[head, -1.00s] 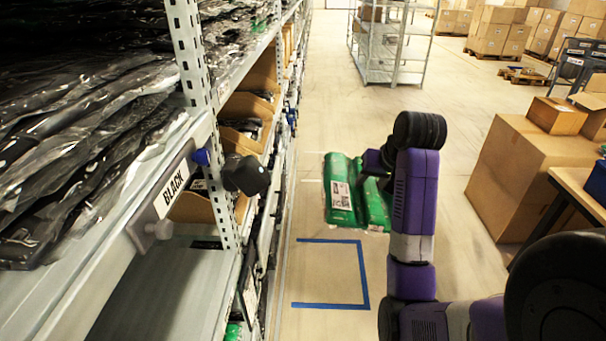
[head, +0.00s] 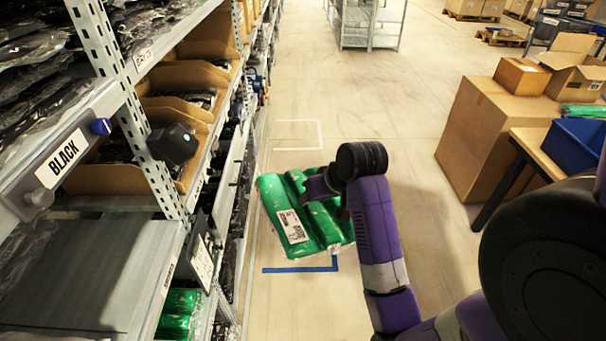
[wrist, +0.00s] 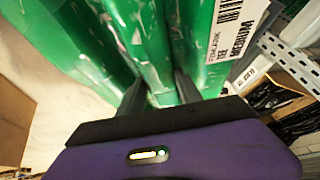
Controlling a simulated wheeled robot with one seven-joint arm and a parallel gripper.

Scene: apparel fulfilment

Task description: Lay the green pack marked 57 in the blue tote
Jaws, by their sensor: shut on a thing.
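My gripper (head: 322,190) is shut on a green plastic pack (head: 285,195) with a white label and holds it in the air over the aisle floor. In the wrist view the pack (wrist: 80,40) fills the top of the picture, pinched between two dark fingers (wrist: 160,92). Its label shows print and a barcode, but I cannot read a 57 on it. The blue tote (head: 574,146) stands on a table at the right edge, partly cut off. The held pack is well to the left of the tote.
Shelving (head: 150,120) with cardboard bins and dark bagged garments runs along the left. Other green packs (head: 178,312) lie on a low shelf. Large cartons (head: 497,135) stand beside the wooden table (head: 540,150). The aisle floor between is clear.

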